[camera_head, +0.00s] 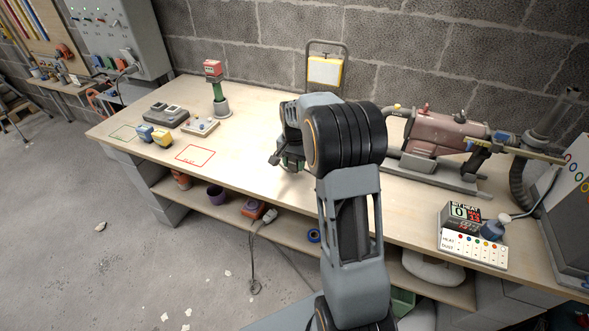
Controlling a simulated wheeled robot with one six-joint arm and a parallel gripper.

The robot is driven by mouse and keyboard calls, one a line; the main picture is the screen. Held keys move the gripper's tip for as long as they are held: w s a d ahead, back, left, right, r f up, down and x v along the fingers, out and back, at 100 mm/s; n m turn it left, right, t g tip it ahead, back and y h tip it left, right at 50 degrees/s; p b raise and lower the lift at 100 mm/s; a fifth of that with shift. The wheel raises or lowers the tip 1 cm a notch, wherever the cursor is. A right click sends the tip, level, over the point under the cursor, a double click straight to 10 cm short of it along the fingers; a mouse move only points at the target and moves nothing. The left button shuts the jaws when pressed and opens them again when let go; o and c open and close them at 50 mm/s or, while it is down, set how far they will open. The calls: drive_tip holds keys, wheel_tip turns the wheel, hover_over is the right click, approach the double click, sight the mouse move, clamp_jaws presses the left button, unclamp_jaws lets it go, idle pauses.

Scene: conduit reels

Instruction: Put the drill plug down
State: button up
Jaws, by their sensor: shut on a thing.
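My gripper (281,161) is over the middle of the workbench (245,122), partly hidden behind my own arm. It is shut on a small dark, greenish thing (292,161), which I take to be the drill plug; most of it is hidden. I cannot tell whether it touches the bench top. A red outlined rectangle (195,156) and a green outlined rectangle (123,132) are marked on the bench to the left.
A grey socket box (166,115), a pale switch block (201,126) and a red-topped green post (215,85) stand at the left. A reddish machine (440,133) and a display box (463,217) are at the right. Bare bench lies left of my gripper.

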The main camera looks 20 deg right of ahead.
sight(294, 171)
drive_tip(key=shift+f, duration=1.5)
drive_tip(key=shift+f, duration=0.15)
drive_tip(key=shift+f+b, duration=0.4)
drive_tip(key=shift+b, duration=0.05)
drive_tip(key=o, duration=1.2)
drive_tip(key=shift+r, duration=0.15)
